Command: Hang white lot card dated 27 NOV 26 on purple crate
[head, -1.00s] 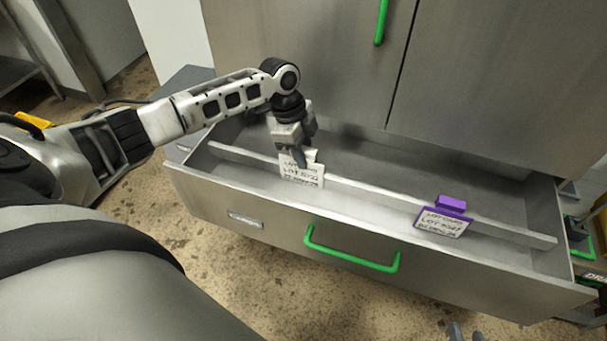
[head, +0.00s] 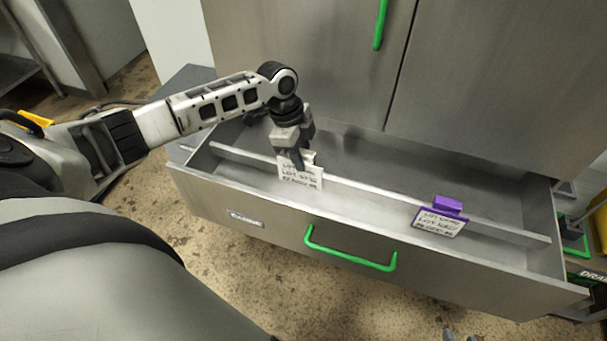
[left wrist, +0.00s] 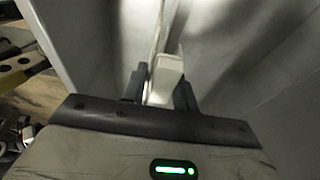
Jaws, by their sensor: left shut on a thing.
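A white lot card (head: 301,177) hangs at the rail in the open drawer, left of its middle. Its last line seems to read 27 NOV 26, though the print is small. My left gripper (head: 297,158) is shut on the white card at its top; the card's white clip (left wrist: 163,80) shows between the fingers in the left wrist view. I cannot tell whether the card still touches the rail. A purple-edged lot card (head: 439,220) hangs on the rail further right, apart from the gripper. No purple crate is in view, and my right gripper is not in view.
The metal drawer is open, with a thin rail (head: 375,190) along its length and a green handle (head: 350,254) on its front. Cabinet doors (head: 500,90) rise close behind it. The rail between the two cards is free.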

